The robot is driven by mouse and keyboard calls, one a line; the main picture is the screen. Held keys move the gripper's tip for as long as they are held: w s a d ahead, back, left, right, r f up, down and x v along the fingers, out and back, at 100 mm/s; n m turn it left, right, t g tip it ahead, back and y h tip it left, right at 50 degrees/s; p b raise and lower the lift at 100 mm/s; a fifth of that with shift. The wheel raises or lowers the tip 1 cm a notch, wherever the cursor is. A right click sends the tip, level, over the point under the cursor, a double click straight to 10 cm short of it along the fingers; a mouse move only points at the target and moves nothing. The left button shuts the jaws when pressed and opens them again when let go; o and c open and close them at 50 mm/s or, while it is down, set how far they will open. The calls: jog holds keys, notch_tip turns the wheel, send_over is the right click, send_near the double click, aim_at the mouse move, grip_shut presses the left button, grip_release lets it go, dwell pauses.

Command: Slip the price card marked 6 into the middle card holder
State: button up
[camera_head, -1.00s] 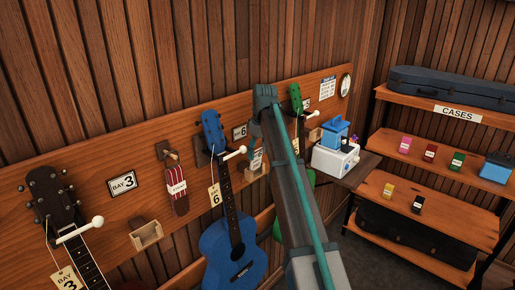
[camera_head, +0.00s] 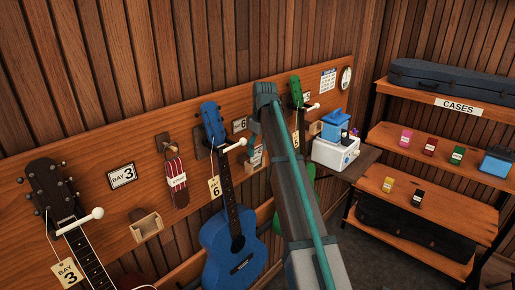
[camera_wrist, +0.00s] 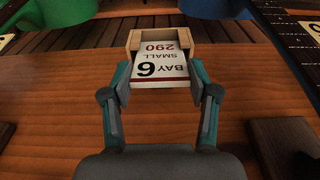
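The price card (camera_wrist: 160,68), white with "BAY 6 SMALL 290" in black and red, sits inside the wooden card holder (camera_wrist: 135,39) in the wrist view, upside down in the picture. Its near edge sticks out toward me. My gripper (camera_wrist: 160,76) has one finger on each side of the card, with a narrow gap on both sides, so it looks open. In the head view the card (camera_head: 257,155) shows partly at the middle holder, between the blue and green ukuleles. My gripper is hidden there behind my arm.
The blue ukulele (camera_head: 235,243) hangs left of the holder and the green one (camera_head: 297,95) right. A white box (camera_head: 335,153) stands on a side shelf. Case shelves (camera_head: 430,200) fill the right.

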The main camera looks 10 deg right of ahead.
jog(key=o, duration=0.5)
jog(key=shift+r, duration=0.1)
